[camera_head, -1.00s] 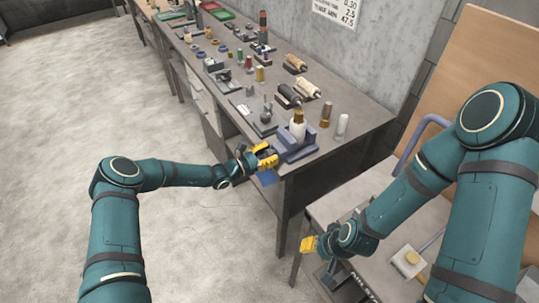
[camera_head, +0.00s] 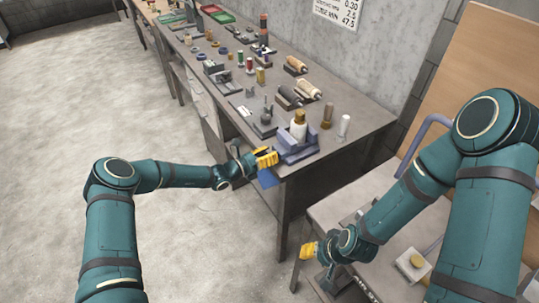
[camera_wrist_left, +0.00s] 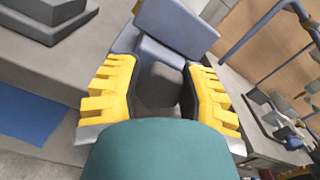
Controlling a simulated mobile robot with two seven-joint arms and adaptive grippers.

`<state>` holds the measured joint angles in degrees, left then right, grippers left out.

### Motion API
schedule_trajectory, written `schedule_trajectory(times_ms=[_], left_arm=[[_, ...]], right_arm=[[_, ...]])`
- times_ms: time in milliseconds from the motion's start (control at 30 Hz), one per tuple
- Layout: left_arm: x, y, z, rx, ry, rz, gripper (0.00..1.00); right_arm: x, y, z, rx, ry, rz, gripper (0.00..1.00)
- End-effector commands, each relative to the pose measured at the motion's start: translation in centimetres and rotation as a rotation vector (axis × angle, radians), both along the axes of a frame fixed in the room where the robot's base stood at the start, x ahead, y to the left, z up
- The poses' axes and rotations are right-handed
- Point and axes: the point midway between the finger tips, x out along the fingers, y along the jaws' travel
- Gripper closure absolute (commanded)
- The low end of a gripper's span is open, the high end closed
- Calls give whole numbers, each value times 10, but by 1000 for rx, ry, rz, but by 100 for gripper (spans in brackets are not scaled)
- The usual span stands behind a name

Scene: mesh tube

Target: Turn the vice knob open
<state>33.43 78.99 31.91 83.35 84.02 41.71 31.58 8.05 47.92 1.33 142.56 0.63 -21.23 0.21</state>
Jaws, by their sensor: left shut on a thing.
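The vice (camera_head: 298,152) is blue-grey and stands at the near front corner of the workbench, with a white bottle with a golden-brown cap (camera_head: 298,128) upright at it. My left gripper (camera_head: 266,159) has yellow fingers and is at the front side of the vice. In the left wrist view, the vice body (camera_wrist_left: 178,24) is just beyond the fingers. The dark grey vice knob (camera_wrist_left: 158,88) sits between the two fingers, and my left gripper (camera_wrist_left: 160,98) is shut on it. The knob's lower part is hidden by my wrist. My right gripper (camera_head: 308,251) is low at the right, away from the vice; its finger gap is unclear.
The workbench (camera_head: 345,150) holds several spools, rollers and small tools behind the vice. A brown bottle (camera_head: 327,115) and a white tube (camera_head: 343,127) stand right of it. A lower table (camera_head: 340,207) is on the right. The floor (camera_head: 120,105) at left is clear.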

Motion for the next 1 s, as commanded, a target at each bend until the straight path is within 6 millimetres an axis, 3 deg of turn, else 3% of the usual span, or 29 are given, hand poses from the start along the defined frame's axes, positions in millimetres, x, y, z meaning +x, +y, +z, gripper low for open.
schedule_trajectory(times_ms=[267, 300, 367, 767, 1000], left_arm=[[0, -1, 1, -2, -2, -1, 94], [0, -1, 1, -2, -2, -1, 45], [0, -1, 1, -2, -2, -1, 26], [-3, 4, 0, 1, -1, 0, 26], [-25, 37, 0, 2, -1, 2, 26]], right_arm=[[0, 0, 0, 0, 0, 0, 53], [0, 0, 0, 0, 0, 0, 53], [0, 0, 0, 0, 0, 0, 53], [0, 0, 0, 0, 0, 0, 53], [0, 0, 0, 0, 0, 0, 53]])
